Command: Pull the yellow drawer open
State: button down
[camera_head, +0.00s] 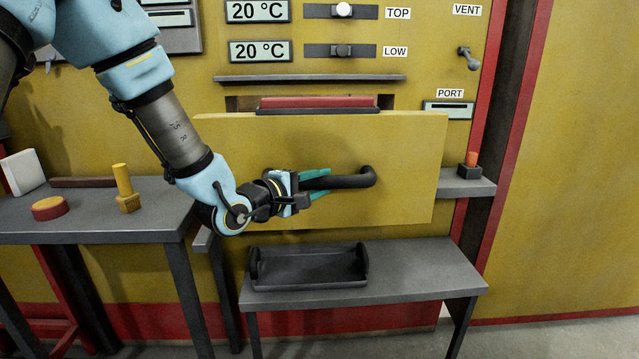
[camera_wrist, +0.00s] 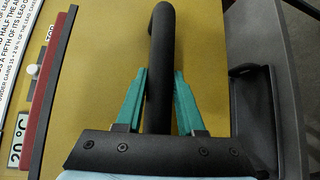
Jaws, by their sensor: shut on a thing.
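The yellow drawer (camera_head: 410,150) shows a broad flat front panel in the head view, standing out before the oven face. A dark bar handle (camera_head: 366,179) is fixed on it. Part of a dark opening shows above the panel's top edge. My gripper (camera_head: 325,183) reaches in from the left, its green fingers shut on the handle. In the wrist view, the fingers of my gripper (camera_wrist: 161,75) lie on either side of the handle (camera_wrist: 162,28), with the yellow front (camera_wrist: 108,55) behind. The drawer's inside is hidden.
A dark tray (camera_head: 308,268) sits on a low grey bench (camera_head: 420,268) below the drawer. A red-topped bar (camera_head: 318,102) is just above the panel.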

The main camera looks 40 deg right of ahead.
jog(key=c, duration=0.5)
grip_release()
jog(key=a, duration=0.3)
jog(key=a+r+b, duration=0.1)
jog(key=a, duration=0.3)
jog(key=s+a+b, duration=0.1)
jog(key=a, duration=0.2)
jog(key=shift+a+r, duration=0.25)
jog(key=shift+a, duration=0.1)
jog(key=w+a+f+m+t+y, duration=0.1)
jog(key=w+a+f+t+y, duration=0.15)
jog(key=w+a+y, duration=0.35)
jog(key=w+a+f+t+y, duration=0.1)
jog(key=w+a+f, duration=0.25)
jog(key=a, duration=0.45)
jog(key=w+a+f+m+t+y, duration=0.1)
jog(key=w+a+f+t+y, duration=0.2)
jog(key=w+a, duration=0.35)
jog(key=s+a+g+y, duration=0.2)
jog(key=a, duration=0.4)
jog(key=s+a+m+g+y, duration=0.1)
jog(key=s+a+g+y, duration=0.1)
jog(key=a, duration=0.5)
jog(key=s+a+f+g+y, duration=0.1)
jog(key=s+a+g+y, duration=0.1)
jog(key=s+a, duration=0.2)
jog(key=shift+a+m, duration=0.4)
jog(key=shift+a, duration=1.15)
